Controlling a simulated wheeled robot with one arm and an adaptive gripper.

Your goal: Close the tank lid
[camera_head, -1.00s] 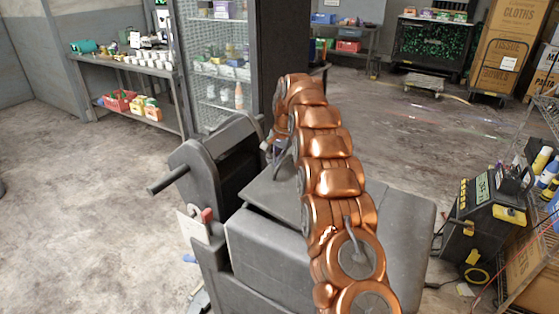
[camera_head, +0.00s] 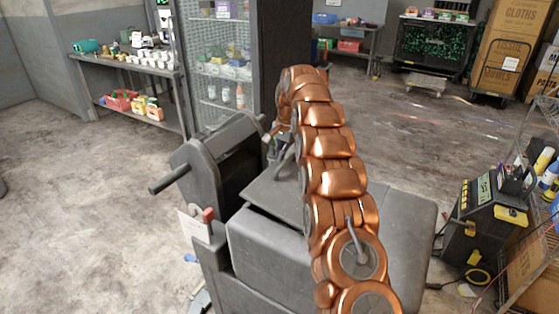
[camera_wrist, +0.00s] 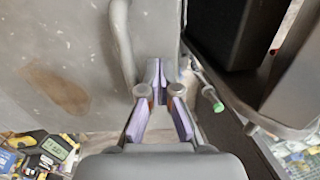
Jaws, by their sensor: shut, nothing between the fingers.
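The grey tank (camera_head: 270,262) belongs to a floor machine in front of me. Its flat grey lid (camera_head: 262,196) lies over the top, with a dark gap along its front edge, so it looks not fully flush. My copper arm covers much of the lid. My gripper (camera_wrist: 158,82) has purple pads and is shut and empty. In the wrist view it is beside a stained grey panel (camera_wrist: 60,60) with a curved bar along its edge; I cannot tell whether it touches. In the head view the gripper is mostly hidden behind my arm.
The machine's upright dark part with a handle bar (camera_head: 172,180) stands left of the lid. A black case with yellow latches (camera_head: 485,222) and a wire rack are at the right. A shelf cabinet (camera_head: 222,60) stands behind.

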